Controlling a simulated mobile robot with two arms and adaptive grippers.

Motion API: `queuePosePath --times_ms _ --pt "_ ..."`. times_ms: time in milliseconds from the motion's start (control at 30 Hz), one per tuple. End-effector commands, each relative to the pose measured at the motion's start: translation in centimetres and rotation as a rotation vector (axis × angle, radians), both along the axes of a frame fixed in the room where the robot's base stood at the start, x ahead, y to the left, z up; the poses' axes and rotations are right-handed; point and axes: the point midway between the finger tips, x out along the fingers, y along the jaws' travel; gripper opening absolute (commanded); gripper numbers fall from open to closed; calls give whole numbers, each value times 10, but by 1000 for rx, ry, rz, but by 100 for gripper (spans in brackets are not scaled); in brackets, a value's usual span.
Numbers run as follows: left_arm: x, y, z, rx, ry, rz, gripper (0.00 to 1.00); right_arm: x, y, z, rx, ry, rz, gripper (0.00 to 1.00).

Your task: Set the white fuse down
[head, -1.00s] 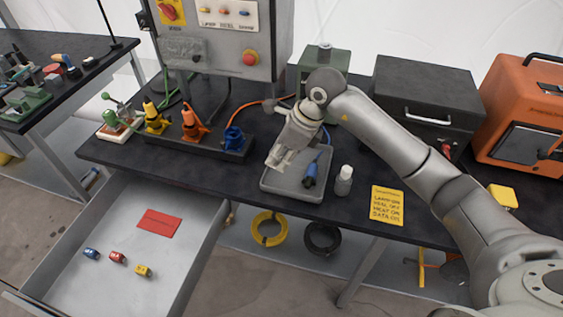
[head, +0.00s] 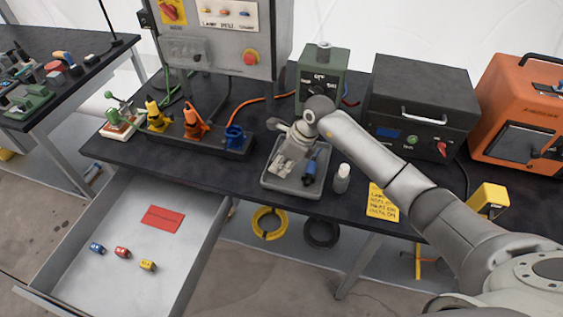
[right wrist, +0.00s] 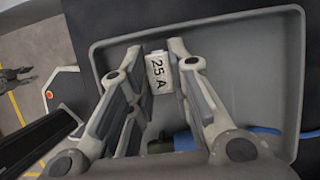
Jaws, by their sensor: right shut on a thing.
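My right gripper (head: 281,168) points down into the near-left part of the grey tray (head: 290,195). In the right wrist view its fingers (right wrist: 160,85) are shut on the white fuse (right wrist: 160,72), which is marked "25 A". The fuse is over or on the tray floor (right wrist: 245,75); I cannot tell whether it touches. In the head view the fuse is not clearly told apart from the fingertips. My left gripper is out of view.
A blue plug (head: 310,172) lies in the tray, right of my gripper. A rack with yellow, orange and blue connectors (head: 234,137) is at left. An open drawer (head: 120,285) juts out below.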

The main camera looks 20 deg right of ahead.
Motion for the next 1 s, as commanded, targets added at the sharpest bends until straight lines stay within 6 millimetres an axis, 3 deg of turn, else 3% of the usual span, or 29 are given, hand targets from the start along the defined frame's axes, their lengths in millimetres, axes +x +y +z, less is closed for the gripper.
queuePosePath --times_ms 100,133,300,733,1000 --pt "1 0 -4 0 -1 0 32 0 0 -4 0 0 1 3" --pt "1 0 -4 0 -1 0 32 0 0 -3 0 0 1 20" --pt "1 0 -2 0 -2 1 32 0 0 -2 0 0 0 41" --pt "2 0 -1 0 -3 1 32 0 -2 5 0 -2 0 41" --pt "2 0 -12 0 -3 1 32 -12 -20 55 -3 -6 1 41"
